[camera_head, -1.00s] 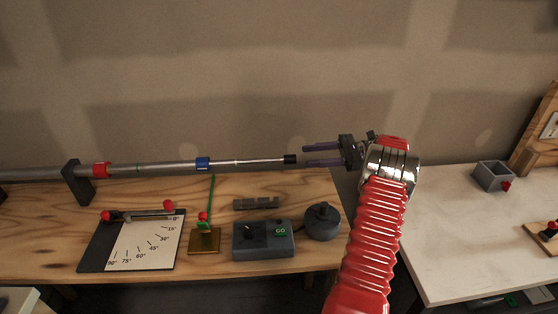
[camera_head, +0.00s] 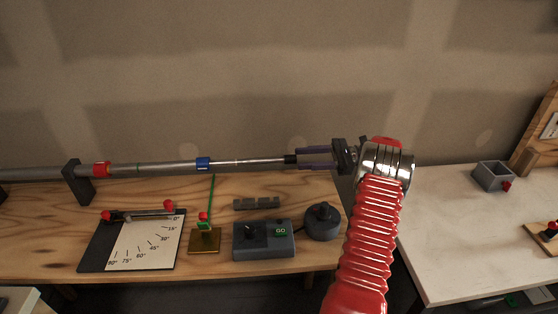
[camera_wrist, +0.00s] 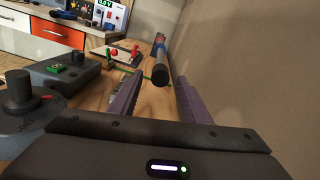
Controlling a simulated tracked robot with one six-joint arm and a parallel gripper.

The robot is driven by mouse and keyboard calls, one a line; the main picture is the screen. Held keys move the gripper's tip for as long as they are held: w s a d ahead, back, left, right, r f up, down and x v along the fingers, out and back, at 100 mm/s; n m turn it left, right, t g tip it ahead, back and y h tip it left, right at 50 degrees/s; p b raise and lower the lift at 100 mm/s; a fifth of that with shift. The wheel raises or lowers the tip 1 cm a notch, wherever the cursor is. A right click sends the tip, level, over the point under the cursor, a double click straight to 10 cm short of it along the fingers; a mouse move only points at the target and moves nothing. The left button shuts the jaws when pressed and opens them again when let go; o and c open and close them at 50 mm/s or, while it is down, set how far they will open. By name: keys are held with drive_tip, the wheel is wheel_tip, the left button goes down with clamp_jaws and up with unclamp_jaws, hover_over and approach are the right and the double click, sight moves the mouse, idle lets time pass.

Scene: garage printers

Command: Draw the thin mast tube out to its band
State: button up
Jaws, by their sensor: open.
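The mast (camera_head: 140,167) lies level above the wooden bench, a grey telescoping tube with a red collar (camera_head: 102,169) and a blue collar (camera_head: 203,163). Its thin tube (camera_head: 245,161) runs right from the blue collar and ends in a black tip (camera_head: 290,159). The black tip also shows in the wrist view (camera_wrist: 159,76), end-on between and beyond the fingers. My gripper (camera_head: 300,158) is open, its two purple fingers pointing left at the tip. In the head view the fingertips overlap the tip's right end; whether they touch it I cannot tell.
A dark bracket (camera_head: 78,183) holds the mast at left. Below lie an angle board (camera_head: 145,245), a brass stand (camera_head: 204,240) with a green rod, a grey block (camera_head: 257,203), a GO box (camera_head: 262,240) and a dark knob (camera_head: 323,222). The wall is close behind.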

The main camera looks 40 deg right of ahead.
sight(284, 160)
drive_tip(key=x, duration=0.9)
drive_tip(key=shift+w, duration=0.1)
clamp_jaws()
idle(0.4)
